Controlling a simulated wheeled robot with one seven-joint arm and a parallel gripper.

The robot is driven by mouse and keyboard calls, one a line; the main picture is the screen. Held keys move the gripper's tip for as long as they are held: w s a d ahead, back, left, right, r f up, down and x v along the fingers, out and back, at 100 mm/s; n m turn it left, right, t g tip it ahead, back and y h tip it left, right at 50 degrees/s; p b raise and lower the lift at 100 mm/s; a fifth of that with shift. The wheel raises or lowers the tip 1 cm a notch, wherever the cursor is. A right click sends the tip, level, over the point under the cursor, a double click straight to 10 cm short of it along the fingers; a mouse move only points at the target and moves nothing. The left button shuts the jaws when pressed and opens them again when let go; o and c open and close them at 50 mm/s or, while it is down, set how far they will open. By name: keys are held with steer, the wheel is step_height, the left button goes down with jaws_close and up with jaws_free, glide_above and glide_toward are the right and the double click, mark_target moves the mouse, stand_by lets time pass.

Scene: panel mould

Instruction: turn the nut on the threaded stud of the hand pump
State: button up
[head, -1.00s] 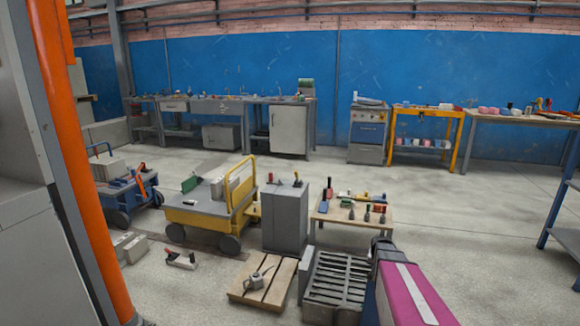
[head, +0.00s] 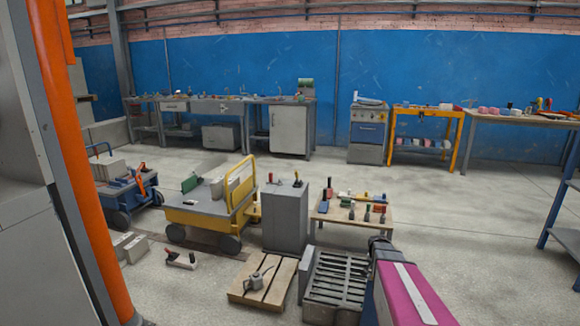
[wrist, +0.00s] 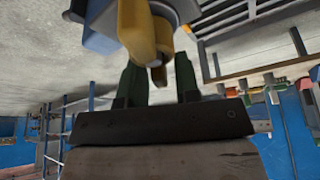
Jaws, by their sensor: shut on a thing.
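The threaded stud cannot be made out. In the head view neither my gripper nor the pump is in sight.
A slotted grey crate (head: 336,282) and a wooden pallet (head: 250,291) with a small can lie on the floor. Behind them stand a grey cabinet (head: 285,222), a low table with tools (head: 325,212) and a yellow cart (head: 185,216). Open floor lies right of the table.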

steer(key=shift+s+d+m+g+h, duration=0.15)
steer(key=shift+s+m+g+h, duration=0.1)
steer(key=shift+m, duration=0.6)
steer(key=shift+s+d+m+g+h, duration=0.15)
steer(key=shift+m+g+h, duration=0.1)
steer(key=shift+m, duration=0.6)
steer(key=o, duration=1.1)
steer(key=shift+c, duration=0.2)
steer(key=shift+r, duration=0.1)
steer(key=v, duration=1)
steer(key=shift+r, duration=0.35)
steer(key=shift+a, duration=0.1)
